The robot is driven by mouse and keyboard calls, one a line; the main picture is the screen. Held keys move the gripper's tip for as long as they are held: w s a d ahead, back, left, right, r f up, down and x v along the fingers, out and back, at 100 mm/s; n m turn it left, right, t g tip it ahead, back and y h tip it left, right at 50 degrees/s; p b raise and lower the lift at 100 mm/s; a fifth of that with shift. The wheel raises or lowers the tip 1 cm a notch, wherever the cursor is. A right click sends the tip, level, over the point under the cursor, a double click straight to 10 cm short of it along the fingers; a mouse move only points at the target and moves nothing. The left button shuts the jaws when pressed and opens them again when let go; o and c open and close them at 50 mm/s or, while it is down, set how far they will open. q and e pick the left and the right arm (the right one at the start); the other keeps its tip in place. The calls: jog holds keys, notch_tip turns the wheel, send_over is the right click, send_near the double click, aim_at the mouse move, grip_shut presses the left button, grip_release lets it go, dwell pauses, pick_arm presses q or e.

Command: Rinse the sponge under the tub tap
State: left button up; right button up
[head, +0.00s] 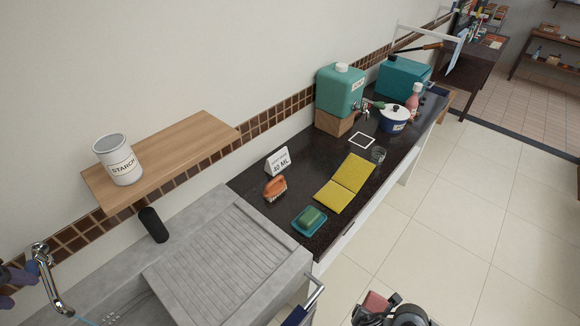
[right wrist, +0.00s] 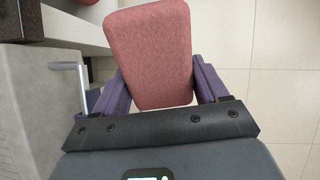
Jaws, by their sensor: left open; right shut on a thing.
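A pinkish-red sponge (right wrist: 152,55) is held between the purple fingers of my right gripper (right wrist: 160,88) in the right wrist view. In the head view the sponge (head: 375,302) shows at the bottom, over the floor, to the right of the tub (head: 225,225). The chrome tap (head: 45,275) stands at the tub's left end, and a thin bluish line shows below its spout. My left gripper (head: 14,280) is at the left edge beside the tap, partly cut off; its jaws are open. Whether it touches the tap cannot be told.
A metal rail (head: 315,292) sticks out at the tub's front right. The dark counter holds a green block in a teal dish (head: 311,220), a brush (head: 274,188), yellow cloths (head: 345,184) and a teal dispenser (head: 340,90). A shelf with a starch can (head: 118,160) hangs above the tub.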

pick_arm(q)
jog(key=t+y+b, duration=0.1)
jog(key=y, duration=0.1)
send_near(30, 263)
jog(key=s+r, duration=0.2)
jog(key=s, duration=0.1)
jog(key=x, duration=0.7)
jog(key=d+x, duration=0.1)
jog(key=x, duration=0.3)
jog(key=shift+w+f, duration=0.1)
jog(key=shift+w, duration=0.05)
grip_shut()
